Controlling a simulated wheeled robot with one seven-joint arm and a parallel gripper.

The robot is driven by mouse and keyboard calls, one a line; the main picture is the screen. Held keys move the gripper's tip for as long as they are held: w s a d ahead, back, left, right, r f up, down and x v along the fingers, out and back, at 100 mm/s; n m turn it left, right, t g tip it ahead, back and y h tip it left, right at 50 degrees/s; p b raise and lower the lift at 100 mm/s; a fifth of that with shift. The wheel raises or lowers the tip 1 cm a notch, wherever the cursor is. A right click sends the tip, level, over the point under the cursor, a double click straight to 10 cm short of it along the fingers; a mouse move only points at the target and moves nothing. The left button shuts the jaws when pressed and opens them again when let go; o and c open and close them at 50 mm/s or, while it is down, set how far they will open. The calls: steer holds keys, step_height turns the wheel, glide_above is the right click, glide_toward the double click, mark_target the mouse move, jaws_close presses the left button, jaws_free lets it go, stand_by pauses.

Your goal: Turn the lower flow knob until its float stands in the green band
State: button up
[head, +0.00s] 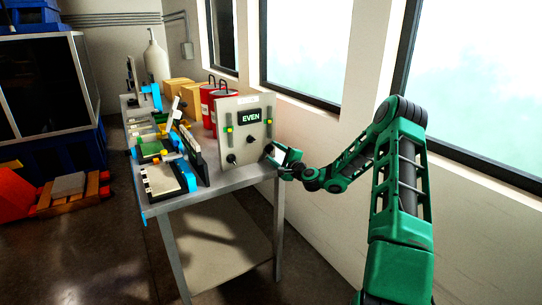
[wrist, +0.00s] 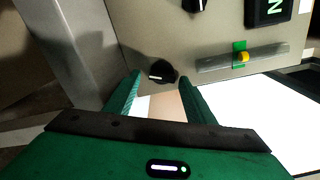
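The upright grey panel (head: 239,104) carries two float tubes, several black knobs and a display reading EVEN (head: 250,116). My gripper (head: 283,155) is at its lower right. In the wrist view, where the panel lies sideways, my gripper (wrist: 160,80) is open, its fingertips either side of a black knob (wrist: 161,73) with a white pointer mark; contact is unclear. The nearby tube's yellow float (wrist: 243,57) overlaps the upper edge of its green band (wrist: 238,46). Another knob (head: 231,158) sits low left, one (head: 250,139) under the display. I cannot tell which is the lower flow knob.
The panel stands at the near end of a grey bench (head: 222,184). Red canisters (head: 208,105) stand behind it, and trays and frames (head: 165,178) lie to its left. A window wall runs close along the right. The floor in front is clear.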

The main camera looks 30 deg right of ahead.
steer(key=shift+a, duration=0.1)
steer(key=s, duration=1)
steer(key=shift+s+d, duration=0.2)
steer(key=shift+s, duration=0.1)
stand_by(0.3)
steer(key=s+a+f+n+g+y, duration=0.1)
steer(key=s+a+n+g+y, duration=0.1)
steer(key=s+a+n+g, duration=0.4)
steer(key=s+a+n+g+y, duration=0.2)
steer(key=s+a+n+g, duration=0.15)
steer(key=a+n, duration=0.45)
steer(key=s+r+g+h, duration=0.1)
steer(key=s+r+g, duration=0.1)
steer(key=s, duration=1.1)
steer(key=s+r+n+g+h, duration=0.1)
steer(key=s+r+g+h, duration=0.1)
steer(key=s, duration=1.1)
steer(key=s+r+g+h, duration=0.1)
steer(key=s+r+g, duration=0.3)
steer(key=s, duration=0.9)
steer(key=shift+s+d+r+n, duration=0.25)
steer(key=shift+d+r+n, duration=0.05)
steer(key=shift+r, duration=0.4)
